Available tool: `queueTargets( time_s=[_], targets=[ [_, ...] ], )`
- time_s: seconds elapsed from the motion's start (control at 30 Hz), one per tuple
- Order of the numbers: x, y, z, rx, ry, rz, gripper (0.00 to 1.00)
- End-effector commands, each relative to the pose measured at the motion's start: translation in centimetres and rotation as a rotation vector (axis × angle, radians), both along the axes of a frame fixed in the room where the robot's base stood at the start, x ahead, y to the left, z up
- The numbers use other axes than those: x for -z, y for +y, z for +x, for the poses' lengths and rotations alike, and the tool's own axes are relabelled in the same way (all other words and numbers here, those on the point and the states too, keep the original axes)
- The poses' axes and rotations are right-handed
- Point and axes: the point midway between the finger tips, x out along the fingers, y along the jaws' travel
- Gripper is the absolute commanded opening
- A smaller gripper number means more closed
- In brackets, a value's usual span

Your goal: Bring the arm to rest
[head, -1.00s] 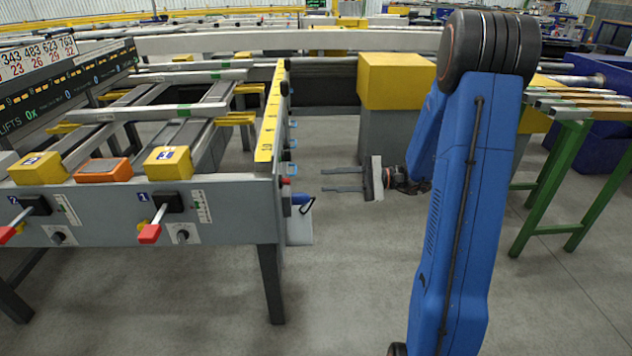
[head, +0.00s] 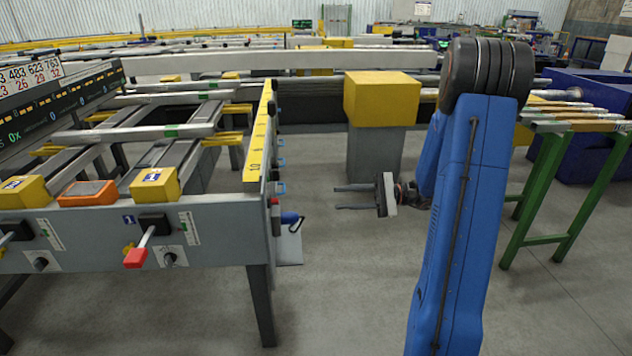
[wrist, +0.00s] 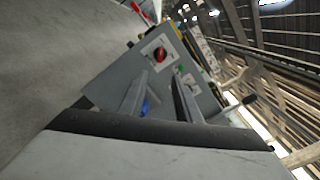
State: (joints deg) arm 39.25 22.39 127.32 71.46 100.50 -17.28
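My gripper (head: 355,197) is in the middle of the head view, its two fingers pointing left toward the near end of the runout table (head: 215,225). Free space lies between the fingertips and the table. The fingers stand apart with nothing between them, so it is open and empty. My blue arm rises at the right and hides part of the wrist. In the wrist view the two fingers (wrist: 155,97) stretch toward the grey end panel of the table (wrist: 125,68), which carries a red knob (wrist: 160,54).
A yellow block on a grey pedestal (head: 380,98) stands just behind my gripper. A blue-handled part (head: 290,218) juts from the table's corner. A green-legged rack with bars (head: 545,190) stands right of my arm. The floor below my gripper is clear.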

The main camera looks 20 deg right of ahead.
Motion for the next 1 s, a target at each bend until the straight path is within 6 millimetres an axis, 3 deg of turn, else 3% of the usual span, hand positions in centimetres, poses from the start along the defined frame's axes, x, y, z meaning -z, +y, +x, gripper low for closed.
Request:
queueTargets(
  time_s=[0.2,0.37,0.7,1.0],
  targets=[
    [-0.2,0.4,-0.2,-0.010,0.000,-0.010,0.30],
    [-0.9,3.1,-1.7,-0.076,0.006,-0.091,0.30],
    [-2.1,10.4,-8.4,-0.286,0.005,-0.402,0.30],
    [-2.1,13.9,-14.6,-0.428,-0.043,-0.698,0.30]
  ],
)
